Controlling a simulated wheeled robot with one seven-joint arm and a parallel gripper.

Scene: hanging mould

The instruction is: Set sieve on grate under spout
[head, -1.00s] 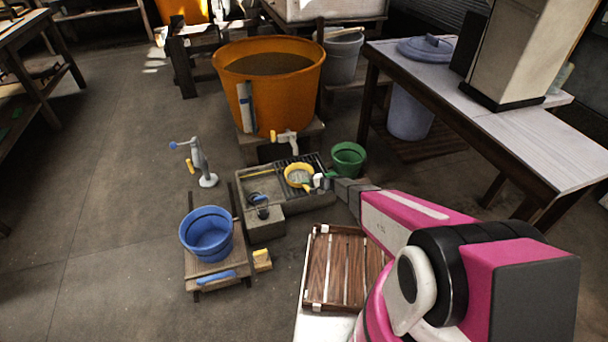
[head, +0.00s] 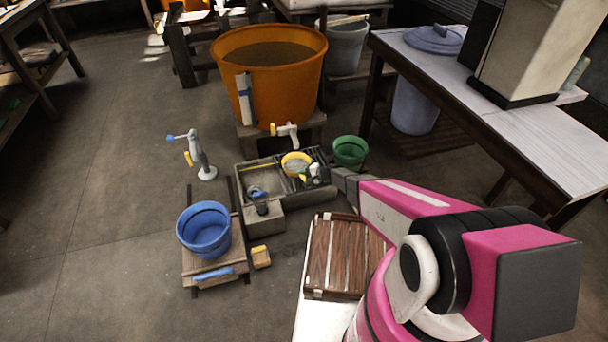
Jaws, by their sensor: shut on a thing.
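The yellow-rimmed sieve (head: 295,161) is over the dark grate (head: 311,158) in the right part of the grey stone basin. The white spout (head: 287,131) with a yellow end sticks out from the low front of the orange tub (head: 268,70), just behind and above the sieve. I cannot tell whether the sieve touches the grate. My gripper hides part of the grate and the sieve's near side.
A green bucket (head: 350,151) stands right of the basin (head: 262,212), close to my arm. A blue bucket (head: 205,229) sits on a low stand at left. A wooden slatted crate (head: 337,262) is below my arm. A grey-blue hand pump (head: 200,163) stands left of the basin.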

